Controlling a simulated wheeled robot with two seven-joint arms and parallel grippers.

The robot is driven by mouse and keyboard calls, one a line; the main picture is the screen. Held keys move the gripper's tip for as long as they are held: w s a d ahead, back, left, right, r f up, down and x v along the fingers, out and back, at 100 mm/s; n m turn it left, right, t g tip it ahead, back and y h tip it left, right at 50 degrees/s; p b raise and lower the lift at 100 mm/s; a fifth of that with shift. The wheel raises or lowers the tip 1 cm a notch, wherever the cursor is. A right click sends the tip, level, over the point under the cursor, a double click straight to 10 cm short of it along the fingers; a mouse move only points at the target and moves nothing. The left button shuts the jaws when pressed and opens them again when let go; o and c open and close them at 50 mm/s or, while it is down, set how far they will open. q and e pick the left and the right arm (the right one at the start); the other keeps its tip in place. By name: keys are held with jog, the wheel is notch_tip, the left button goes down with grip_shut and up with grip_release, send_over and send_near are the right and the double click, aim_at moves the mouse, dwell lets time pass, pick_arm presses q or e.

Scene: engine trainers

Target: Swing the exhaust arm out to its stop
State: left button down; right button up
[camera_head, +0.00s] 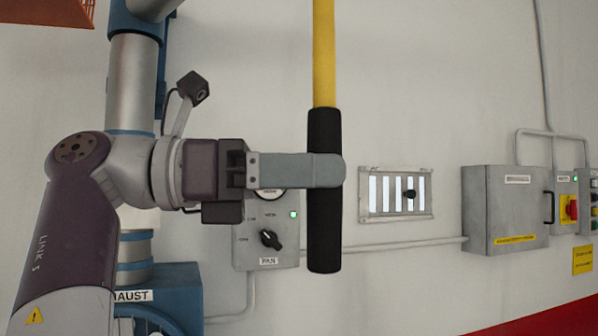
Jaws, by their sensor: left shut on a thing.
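The exhaust arm shows as a yellow tube (324,55) hanging down from the top of the head view, with a black grip (324,240) at its lower end. My left gripper (325,170) comes in from the left and is shut on the black grip at about its middle. The tube hangs upright. A blue stand with a label ending in "AUST" (135,295) is partly hidden behind my left arm at the lower left. My right gripper is not in view.
A grey fan control box (268,250) with a black knob and green light is on the wall behind the grip. A louvred vent (396,193) and a grey cabinet (504,208) are to the right. A red switch box (568,205) is at far right.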

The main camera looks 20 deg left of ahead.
pick_arm(q)
jog(key=shift+s+d+f, duration=0.1)
jog(key=shift+s+f, duration=0.1)
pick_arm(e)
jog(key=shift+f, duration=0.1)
pick_arm(q)
jog(key=c, duration=0.8)
grip_release()
jog(key=shift+c, duration=0.2)
jog(key=shift+o, duration=0.3)
jog(key=shift+s+d+r, duration=0.1)
jog(key=shift+d, duration=0.55)
jog(key=shift+a, duration=0.4)
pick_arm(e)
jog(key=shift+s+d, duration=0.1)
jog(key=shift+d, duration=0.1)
pick_arm(q)
jog(key=p+v, duration=0.2)
jog(key=v, duration=1)
jog(key=shift+a, duration=0.3)
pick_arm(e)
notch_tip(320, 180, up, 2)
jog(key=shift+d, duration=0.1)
